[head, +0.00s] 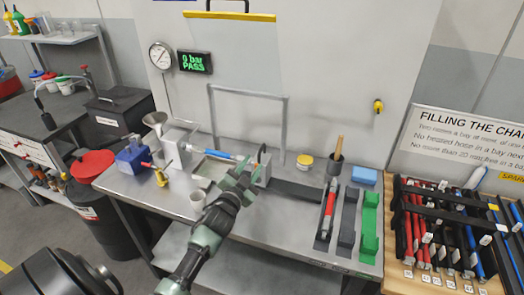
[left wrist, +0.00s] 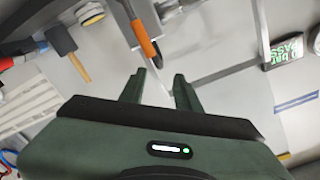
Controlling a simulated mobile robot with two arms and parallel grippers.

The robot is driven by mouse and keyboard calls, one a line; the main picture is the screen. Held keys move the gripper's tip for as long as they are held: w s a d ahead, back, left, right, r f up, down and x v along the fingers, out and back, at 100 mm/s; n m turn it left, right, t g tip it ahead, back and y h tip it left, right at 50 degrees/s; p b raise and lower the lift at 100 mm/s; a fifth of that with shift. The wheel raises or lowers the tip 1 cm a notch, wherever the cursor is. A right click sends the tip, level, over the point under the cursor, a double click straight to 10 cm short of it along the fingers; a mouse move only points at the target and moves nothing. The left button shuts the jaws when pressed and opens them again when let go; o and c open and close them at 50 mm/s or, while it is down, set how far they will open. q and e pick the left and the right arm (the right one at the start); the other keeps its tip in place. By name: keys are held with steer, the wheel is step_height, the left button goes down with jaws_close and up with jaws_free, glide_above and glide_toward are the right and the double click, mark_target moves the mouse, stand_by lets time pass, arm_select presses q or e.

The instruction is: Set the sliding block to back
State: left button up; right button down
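A grey fixture with a blue rod (head: 220,153) stands on the steel bench in the head view. A light grey block (head: 263,170) is at its right end and appears to be the sliding block; I cannot tell its exact slide position. My left gripper (head: 238,183) is just in front of this block and partly covers it. In the left wrist view its two green fingers (left wrist: 160,88) are apart with nothing between them. Whether a finger touches the block is unclear. My right gripper is not in view.
A white cup (head: 197,199) stands close left of my left arm. A blue vice-like item (head: 132,158) and a gauge (head: 160,56) are further left. A red tool (head: 328,212) and green tray (head: 369,225) lie to the right. A display (head: 195,62) reads "0 bar PASS".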

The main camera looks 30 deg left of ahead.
mark_target(259, 152)
arm_select(q)
steer(key=b+x, duration=0.4)
steer(key=x, duration=0.5)
steer(key=shift+f, duration=0.15)
steer(key=shift+w+a, duration=0.1)
steer(key=shift+w, duration=0.15)
steer(key=shift+c, duration=0.3)
jaws_close()
steer(key=shift+w+r, duration=0.1)
steer(key=shift+r, duration=0.2)
